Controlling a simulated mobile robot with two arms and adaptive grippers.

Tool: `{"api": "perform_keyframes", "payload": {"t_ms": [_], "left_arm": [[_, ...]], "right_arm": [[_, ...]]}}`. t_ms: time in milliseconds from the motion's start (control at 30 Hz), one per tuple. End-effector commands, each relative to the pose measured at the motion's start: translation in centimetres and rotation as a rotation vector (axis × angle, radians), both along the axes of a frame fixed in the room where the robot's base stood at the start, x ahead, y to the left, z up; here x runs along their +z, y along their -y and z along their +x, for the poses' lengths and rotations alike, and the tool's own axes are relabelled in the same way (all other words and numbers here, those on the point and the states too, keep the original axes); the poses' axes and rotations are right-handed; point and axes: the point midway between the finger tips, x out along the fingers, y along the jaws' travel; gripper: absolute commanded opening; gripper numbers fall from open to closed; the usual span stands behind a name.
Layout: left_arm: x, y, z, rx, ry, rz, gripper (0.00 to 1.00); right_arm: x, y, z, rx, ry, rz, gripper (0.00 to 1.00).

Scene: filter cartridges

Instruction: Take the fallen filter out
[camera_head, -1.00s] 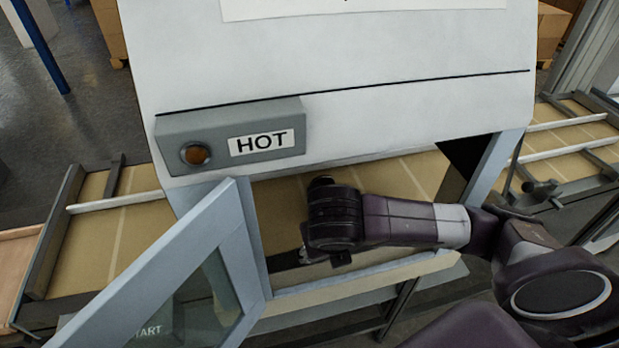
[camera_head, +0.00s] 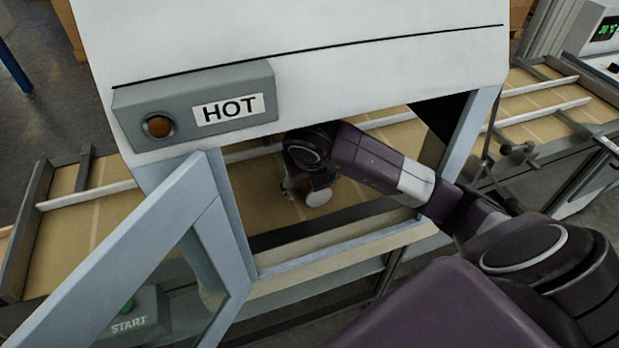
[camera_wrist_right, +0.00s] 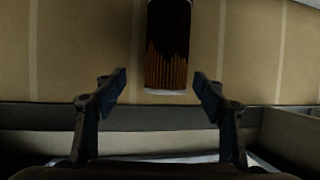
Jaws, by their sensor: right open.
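The filter (camera_wrist_right: 168,45) has dark and orange-brown pleats and a white end cap. In the right wrist view it lies on the tan conveyor belt at the top centre, its far end cut off by the frame. My right gripper (camera_wrist_right: 159,82) is open and empty, its fingers spread to either side of the line of the filter, with the near cap just ahead of the fingertips. In the head view, my right gripper (camera_head: 297,188) is inside the machine's opening, mostly hidden by my wrist. A white round end (camera_head: 318,197), which looks like the filter's cap, shows beside it.
The machine's white housing with a grey HOT box (camera_head: 195,105) hangs above the opening. A framed door (camera_head: 150,245) stands open at left. The opening's front sill (camera_head: 340,247) and right post (camera_head: 472,135) border my arm. The belt (camera_head: 85,235) continues on both sides.

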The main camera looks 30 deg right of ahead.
Motion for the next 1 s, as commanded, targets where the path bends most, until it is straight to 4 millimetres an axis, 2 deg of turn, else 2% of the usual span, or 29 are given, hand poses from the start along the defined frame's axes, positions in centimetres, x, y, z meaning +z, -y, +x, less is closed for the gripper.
{"api": "perform_keyframes", "payload": {"t_ms": [167, 300, 400, 633, 1000], "left_arm": [[0.7, -0.1, -1.2, 0.0, -0.017, 0.002, 0.0], [1.6, -0.1, -2.1, 0.0, -0.03, 0.002, 0.0], [1.7, -0.1, -2.3, 0.0, -0.033, 0.003, 0.0], [1.6, -0.1, -2.3, 0.0, -0.033, 0.003, 0.0], [1.6, -0.1, -1.9, 0.0, -0.028, 0.003, 0.0]], "right_arm": [[0.2, 1.7, 2.4, -0.005, -0.003, 0.001, 0.65], [-1.9, 2.1, 2.8, -0.002, -0.007, 0.001, 0.65], [-2.6, 2.2, 3.2, -0.001, -0.004, 0.001, 0.65], [-2.8, 2.2, 3.3, 0.0, -0.001, 0.0, 0.65], [-2.8, 2.2, 3.2, 0.0, -0.001, 0.0, 0.25]]}}
